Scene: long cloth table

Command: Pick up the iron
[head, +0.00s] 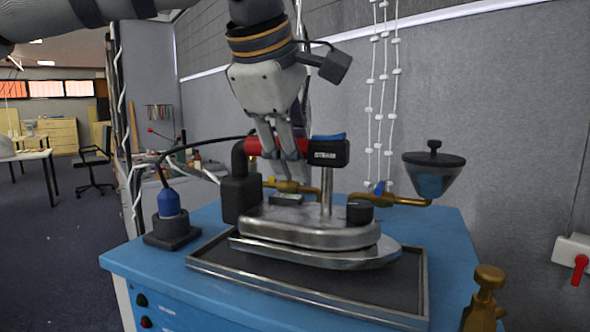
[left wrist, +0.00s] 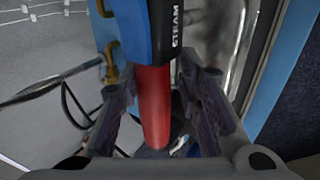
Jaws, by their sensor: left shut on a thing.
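The iron (head: 312,232) is a silver steam iron with a red handle, a black front block and a metal post. In the head view it sits over the dark tray (head: 306,294) on the blue cabinet; I cannot tell whether its soleplate touches the tray. My left gripper (head: 283,153) comes down from above and is shut on the iron's red handle. In the left wrist view the handle (left wrist: 153,105) lies between the two fingers, with the black "STEAM" part beyond. The far finger is partly hidden behind the handle. My right gripper is not in view.
A black cord runs from the iron to a blue plug (head: 168,203) at left. Brass pipework and a dark funnel (head: 433,175) stand behind at right. A brass valve (head: 486,290) is at the front right corner. A grey wall closes off the back.

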